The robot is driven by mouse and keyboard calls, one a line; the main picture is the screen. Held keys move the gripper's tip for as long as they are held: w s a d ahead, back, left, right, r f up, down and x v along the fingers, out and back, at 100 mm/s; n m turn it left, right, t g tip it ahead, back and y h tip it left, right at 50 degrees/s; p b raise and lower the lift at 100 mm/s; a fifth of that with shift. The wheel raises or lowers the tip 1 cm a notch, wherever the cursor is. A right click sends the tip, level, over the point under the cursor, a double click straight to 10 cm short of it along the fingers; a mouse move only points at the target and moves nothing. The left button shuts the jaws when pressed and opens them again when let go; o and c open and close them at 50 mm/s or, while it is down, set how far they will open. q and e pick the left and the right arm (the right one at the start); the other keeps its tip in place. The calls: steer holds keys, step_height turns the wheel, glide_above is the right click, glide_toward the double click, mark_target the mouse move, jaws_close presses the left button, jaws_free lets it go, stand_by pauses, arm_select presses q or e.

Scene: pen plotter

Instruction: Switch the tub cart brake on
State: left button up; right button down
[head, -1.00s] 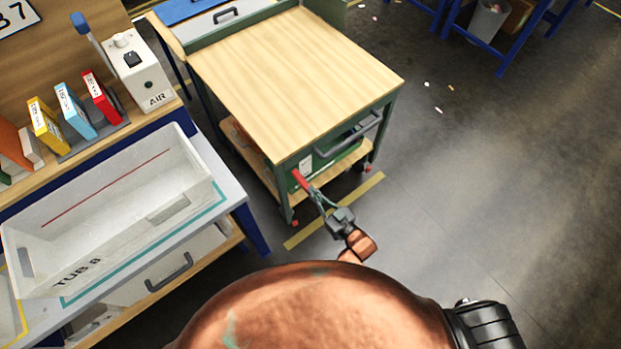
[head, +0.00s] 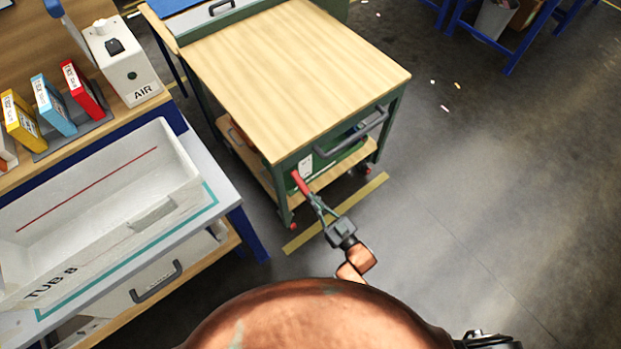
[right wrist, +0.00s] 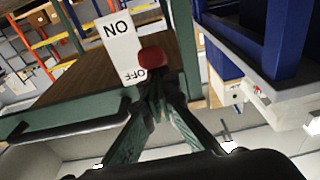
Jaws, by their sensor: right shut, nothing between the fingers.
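The tub cart (head: 300,75) has a wooden top and a green frame. At its near corner is the red brake lever (head: 300,182), by a white label (head: 305,166). In the right wrist view the lever's red knob (right wrist: 151,58) lies over the OFF end of the label (right wrist: 117,38); ON is clear and reads upside down. My right gripper (head: 314,202) is shut and empty, its fingertips (right wrist: 158,88) at the red lever. I cannot tell whether they touch it. My left gripper is out of view.
A white tub (head: 100,215) marked TUB 8 stands on the bench at left, near binders and an AIR box (head: 128,68). A grey cart handle (head: 350,135) sticks out above a yellow floor line (head: 340,212). The floor at right is open.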

steer(key=shift+f, duration=0.3)
steer(key=shift+s+r+p, duration=0.1)
steer(key=shift+r+p, duration=0.15)
steer(key=shift+p, duration=0.1)
arm_select(q)
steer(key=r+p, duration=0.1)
steer(key=p, duration=0.1)
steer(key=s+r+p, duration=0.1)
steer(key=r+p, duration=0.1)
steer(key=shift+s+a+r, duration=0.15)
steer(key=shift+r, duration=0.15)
arm_select(e)
steer(key=s+d+r, duration=0.1)
steer(key=s+d, duration=0.5)
steer(key=s, duration=0.3)
steer(key=shift+s+d+r, duration=0.15)
steer(key=shift+d+r, duration=0.05)
steer(key=shift+r, duration=0.2)
